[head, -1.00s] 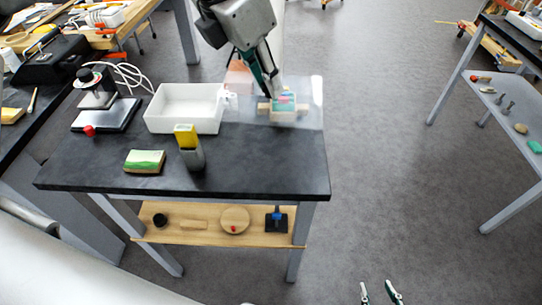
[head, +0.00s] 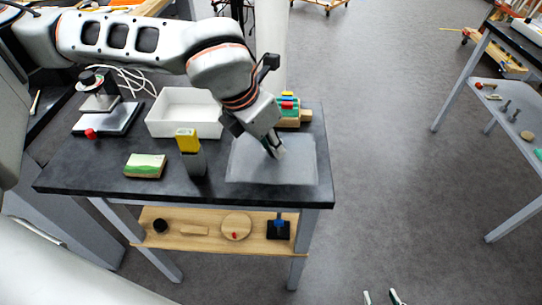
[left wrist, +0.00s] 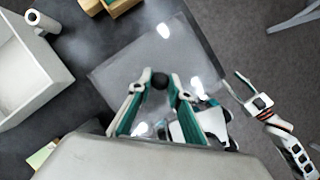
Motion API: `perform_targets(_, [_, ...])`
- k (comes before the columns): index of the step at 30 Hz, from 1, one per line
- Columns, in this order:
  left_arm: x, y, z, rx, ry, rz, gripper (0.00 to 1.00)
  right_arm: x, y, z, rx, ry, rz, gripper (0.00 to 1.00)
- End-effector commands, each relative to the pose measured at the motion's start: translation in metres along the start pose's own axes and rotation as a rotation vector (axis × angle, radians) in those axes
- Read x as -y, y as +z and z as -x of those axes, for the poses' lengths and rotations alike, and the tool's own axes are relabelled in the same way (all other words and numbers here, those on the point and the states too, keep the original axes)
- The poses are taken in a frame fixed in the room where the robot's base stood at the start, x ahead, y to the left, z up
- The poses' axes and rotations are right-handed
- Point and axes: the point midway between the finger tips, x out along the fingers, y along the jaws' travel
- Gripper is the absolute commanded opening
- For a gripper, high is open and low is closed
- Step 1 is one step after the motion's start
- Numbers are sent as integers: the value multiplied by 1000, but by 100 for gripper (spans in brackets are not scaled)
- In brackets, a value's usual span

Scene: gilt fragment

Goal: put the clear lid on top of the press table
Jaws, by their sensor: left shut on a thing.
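The clear lid (head: 300,168), a flat see-through square sheet, is over the right front part of the press table (head: 80,178), a black-topped table. I cannot tell whether it touches the top. My left gripper (head: 275,152) is above the lid. In the left wrist view, my left gripper (left wrist: 160,88) is shut on the lid's dark knob, with the lid (left wrist: 125,68) spread beneath it. My right gripper (head: 383,297) shows only its fingertips at the bottom of the head view, apart and empty, well clear of the table.
A wooden box with coloured pieces (head: 292,112) is behind the lid. A white bin (head: 185,113), a grey holder with a yellow block (head: 193,160), a green-topped sponge (head: 145,165) and a small press (head: 103,105) stand to the left.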

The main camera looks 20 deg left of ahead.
Motion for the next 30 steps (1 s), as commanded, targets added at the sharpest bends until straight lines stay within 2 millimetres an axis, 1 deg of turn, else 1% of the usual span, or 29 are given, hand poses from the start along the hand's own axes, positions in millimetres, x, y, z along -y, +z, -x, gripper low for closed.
perform_targets(4, [0, -5, -11, -3, 0, 0, 0, 0, 0, -1, -1, 1, 1, 40])
perform_targets(10, [0, -16, -37, -3, -1, -1, 0, 0, 2, -2, 2, 1, 2, 40])
perform_targets(12, [0, -17, -40, -1, -1, -1, 0, 0, 3, -2, 2, 1, 2, 40])
perform_targets(18, [0, -16, -39, 0, 0, -1, 0, 0, 2, -2, 2, 1, 3, 40])
perform_targets(22, [0, -18, -43, -1, -1, -1, 0, 0, 7, -3, 6, 0, 3, 40])
perform_targets(23, [0, -18, -42, -1, 0, -1, 26, 0, 5, -3, 5, 1, 4, 40])
perform_targets(24, [0, -18, -42, -1, 0, -1, 35, 0, 5, -3, 5, 1, 4, 40])
perform_targets(30, [0, -17, -41, 0, 0, -1, 35, 0, 4, -3, 4, 1, 4, 40])
